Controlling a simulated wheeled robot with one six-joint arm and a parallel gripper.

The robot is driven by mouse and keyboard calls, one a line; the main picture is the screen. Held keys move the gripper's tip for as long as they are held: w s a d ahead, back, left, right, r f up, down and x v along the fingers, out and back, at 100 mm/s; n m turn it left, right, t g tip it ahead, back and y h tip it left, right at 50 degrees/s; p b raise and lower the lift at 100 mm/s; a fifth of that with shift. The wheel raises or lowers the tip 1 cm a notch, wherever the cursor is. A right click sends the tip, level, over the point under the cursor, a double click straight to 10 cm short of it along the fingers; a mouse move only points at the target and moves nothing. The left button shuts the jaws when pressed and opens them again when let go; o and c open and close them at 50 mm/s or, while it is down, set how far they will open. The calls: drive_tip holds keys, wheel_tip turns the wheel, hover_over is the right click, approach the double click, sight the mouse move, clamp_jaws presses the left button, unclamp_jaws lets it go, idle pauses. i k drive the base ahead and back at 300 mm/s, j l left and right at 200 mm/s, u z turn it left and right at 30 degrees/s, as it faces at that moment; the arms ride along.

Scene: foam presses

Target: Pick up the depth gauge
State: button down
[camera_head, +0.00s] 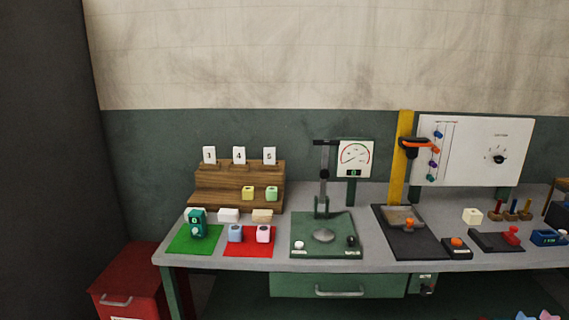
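My gripper is not in view.
Beside the green mat, a red mat (236,250) holds blue and pink blocks. Behind are pale blocks and a wooden stepped rack (210,194). A red cabinet (118,290) is at lower left.

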sight(197, 218)
drive_tip(key=i+j, duration=1.65)
drive_tip(key=j, duration=0.2)
